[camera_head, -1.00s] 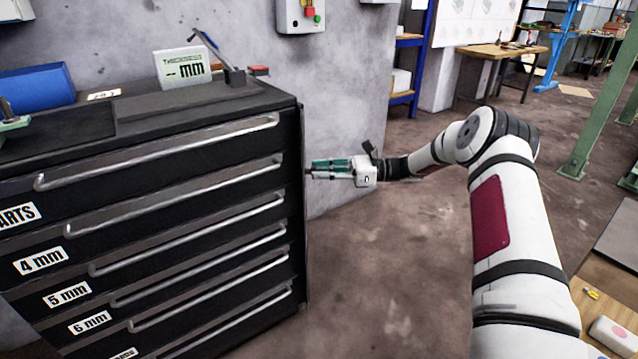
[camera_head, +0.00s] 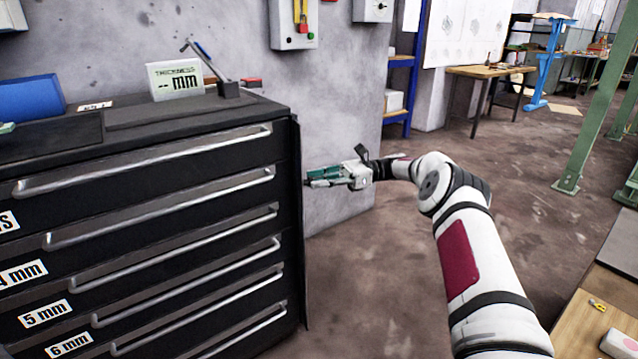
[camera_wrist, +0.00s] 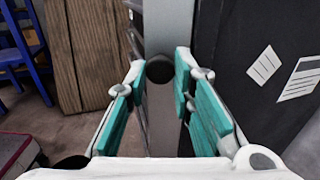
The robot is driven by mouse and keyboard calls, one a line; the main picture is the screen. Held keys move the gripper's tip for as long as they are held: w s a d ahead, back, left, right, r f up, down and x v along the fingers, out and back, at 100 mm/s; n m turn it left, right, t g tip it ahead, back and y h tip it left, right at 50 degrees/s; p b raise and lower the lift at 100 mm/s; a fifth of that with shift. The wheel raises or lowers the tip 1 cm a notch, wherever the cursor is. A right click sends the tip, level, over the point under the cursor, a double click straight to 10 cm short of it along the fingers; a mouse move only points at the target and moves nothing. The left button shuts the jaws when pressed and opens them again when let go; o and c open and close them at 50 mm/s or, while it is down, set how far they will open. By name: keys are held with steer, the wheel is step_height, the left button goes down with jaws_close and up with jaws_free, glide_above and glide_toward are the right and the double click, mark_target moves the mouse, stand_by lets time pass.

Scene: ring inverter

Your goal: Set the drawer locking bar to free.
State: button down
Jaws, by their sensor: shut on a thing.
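The black drawer cabinet (camera_head: 150,180) with long silver handles fills the left of the head view. The locking bar (camera_head: 300,240) is a narrow dark upright strip along its right front edge. In the wrist view the bar (camera_wrist: 168,25) looks like a grey upright strip with a round black knob (camera_wrist: 159,70). My gripper (camera_head: 308,179) reaches it from the right. Its teal-padded fingers (camera_wrist: 158,80) are on both sides of the knob and shut on the bar's edge or knob; the exact contact is partly hidden.
A grey wall with a switch box (camera_head: 294,24) stands behind. Open floor (camera_head: 370,290) lies right of the cabinet. A wooden table (camera_head: 590,315) is at the lower right.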

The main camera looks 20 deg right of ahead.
stand_by(0.3)
steer(key=c, duration=1.4)
jaws_free()
steer(key=shift+o, duration=0.2)
step_height(320, 180, up, 10)
steer(key=shift+c, duration=0.2)
